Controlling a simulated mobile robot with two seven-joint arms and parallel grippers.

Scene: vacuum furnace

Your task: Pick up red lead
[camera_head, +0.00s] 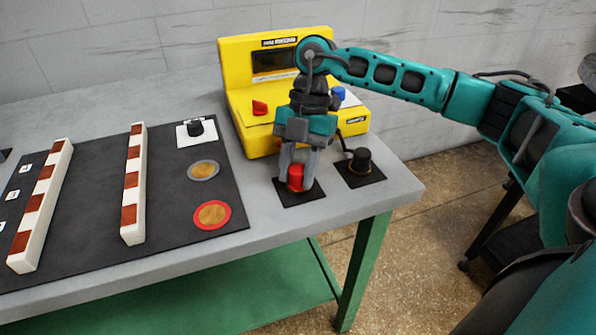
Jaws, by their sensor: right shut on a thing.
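The red lead (295,178) is a small red cylinder standing at a black square pad (300,198) near the table's front right. My right gripper (297,180) comes down over it from above, with its two grey fingers on either side. The fingers are shut on the red lead. I cannot tell whether its base touches the pad. My left gripper is not in view.
A black lead (362,160) stands on another pad just right. A yellow device (235,75) with a screen stands behind. A dark mat (90,235) with white-and-brown bars and two discs covers the table's left. The table's right edge is close.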

